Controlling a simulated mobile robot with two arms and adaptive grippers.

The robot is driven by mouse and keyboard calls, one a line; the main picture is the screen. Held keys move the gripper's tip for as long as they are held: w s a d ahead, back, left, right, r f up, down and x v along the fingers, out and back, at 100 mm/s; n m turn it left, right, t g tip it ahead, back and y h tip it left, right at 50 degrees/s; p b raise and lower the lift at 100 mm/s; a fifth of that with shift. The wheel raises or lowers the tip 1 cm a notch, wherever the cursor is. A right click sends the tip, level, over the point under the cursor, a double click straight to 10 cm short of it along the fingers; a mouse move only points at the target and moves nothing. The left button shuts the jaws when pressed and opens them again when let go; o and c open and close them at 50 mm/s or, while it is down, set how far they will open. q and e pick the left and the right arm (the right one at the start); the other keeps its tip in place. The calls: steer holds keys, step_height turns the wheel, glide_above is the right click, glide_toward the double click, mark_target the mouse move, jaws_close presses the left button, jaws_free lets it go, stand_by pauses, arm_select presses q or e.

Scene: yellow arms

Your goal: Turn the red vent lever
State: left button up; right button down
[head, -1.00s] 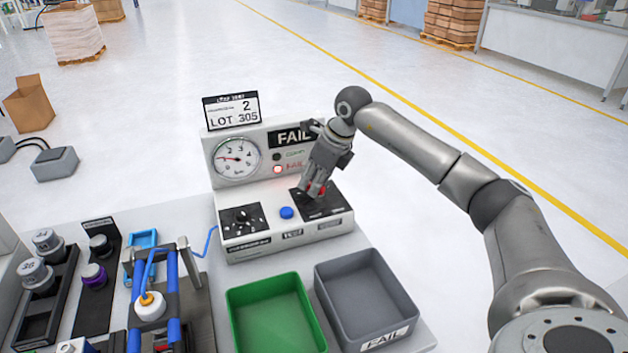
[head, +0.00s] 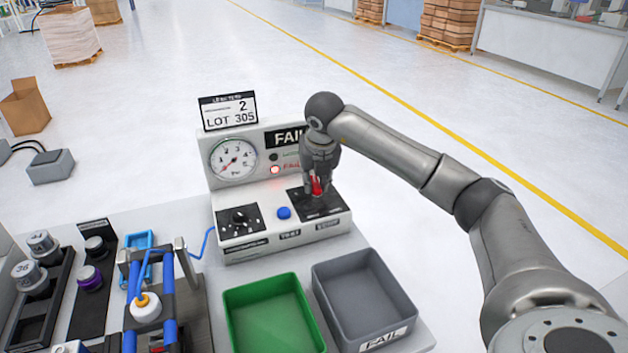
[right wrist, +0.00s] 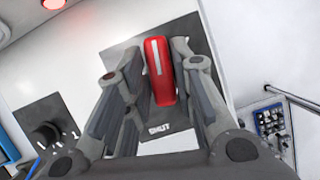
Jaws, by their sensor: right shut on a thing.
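The red vent lever (head: 317,187) stands on the black plate (head: 335,207) at the right of the tester's front panel. My right gripper (head: 318,181) points down over it and is shut on it. In the right wrist view the lever (right wrist: 161,75), with a white stripe along it, sits between the fingers, roughly in line with the "SHUT" label (right wrist: 158,129). The tester's gauge (head: 234,160) has its needle toward the lower left. My left gripper is not in view.
A blue button (head: 284,213) and a black knob (head: 239,217) are left of the lever. A green bin (head: 232,322) and a grey bin (head: 322,300) stand in front. A blue clamp fixture (head: 170,290) stands to the left. A red lamp (head: 275,169) is lit.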

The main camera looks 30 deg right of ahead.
steer(key=m+h, duration=0.1)
steer(key=m, duration=0.2)
steer(key=shift+d+m+g, duration=0.15)
steer(key=shift+m+g, duration=0.15)
steer(key=shift+g, duration=0.1)
steer(key=shift+s+d+r+m+g+h, duration=0.15)
steer(key=shift+m+g+h, duration=0.1)
steer(key=shift+m, duration=0.5)
steer(key=shift+s+f+m+g+h, duration=0.15)
steer(key=shift+m+h, duration=0.1)
steer(key=shift+m, duration=0.5)
steer(key=c, duration=1.3)
jaws_free()
steer(key=shift+r, duration=0.1)
steer(key=v, duration=1.2)
steer(key=shift+w, duration=0.2)
